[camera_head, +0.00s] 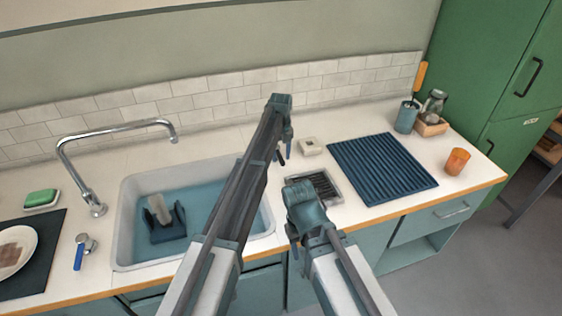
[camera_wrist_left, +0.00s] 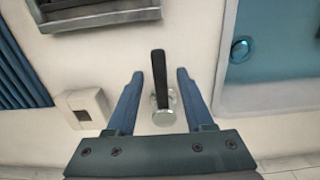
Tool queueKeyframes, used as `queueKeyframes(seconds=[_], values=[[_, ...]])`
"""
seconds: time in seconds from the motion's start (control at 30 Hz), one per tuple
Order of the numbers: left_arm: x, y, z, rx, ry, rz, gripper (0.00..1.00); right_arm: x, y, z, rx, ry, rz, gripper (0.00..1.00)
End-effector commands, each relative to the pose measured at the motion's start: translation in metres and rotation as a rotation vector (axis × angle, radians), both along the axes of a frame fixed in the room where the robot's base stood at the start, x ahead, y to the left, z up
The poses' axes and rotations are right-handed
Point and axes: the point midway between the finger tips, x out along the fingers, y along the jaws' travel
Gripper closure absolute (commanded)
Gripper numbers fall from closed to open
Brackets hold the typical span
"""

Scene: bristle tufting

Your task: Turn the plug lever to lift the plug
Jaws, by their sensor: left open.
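The plug lever (camera_wrist_left: 160,80) is a black bar on a round metal base (camera_wrist_left: 164,117), on the counter beside the sink basin. In the left wrist view it lies between the two blue fingers of my left gripper (camera_wrist_left: 155,82), with gaps on both sides. The left gripper (camera_head: 284,154) is open and hangs over the counter behind the basin's right side in the head view. A round blue plug (camera_wrist_left: 240,48) shows in the basin in the left wrist view. My right gripper (camera_head: 294,240) is mostly hidden by its own arm in the head view.
The basin (camera_head: 128,225) holds water and a dark blue holder (camera_head: 166,228). A tap (camera_head: 95,200) and a blue-handled valve (camera_head: 80,252) stand left. A small beige box (camera_head: 312,146), metal grate (camera_head: 326,186) and ribbed blue mat (camera_head: 382,168) lie to the right.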

Motion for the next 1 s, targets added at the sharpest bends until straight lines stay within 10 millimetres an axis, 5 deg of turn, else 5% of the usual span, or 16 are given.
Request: queueKeyframes(seconds=[0.27,0.6,1.0], values=[[0.0,0.0,-0.0017,0.0,0.0,0.0,0.47,0.0,0.0,-0.0017,0.0,0.0,0.0,0.5],[0.0,0.0,-0.0017,0.0,0.0,0.0,1.0,0.0,0.0,-0.0017,0.0,0.0,0.0,0.5],[0.0,0.0,-0.0018,0.0,0.0,0.0,1.0,0.0,0.0,-0.0018,0.0,0.0,0.0,0.5]])
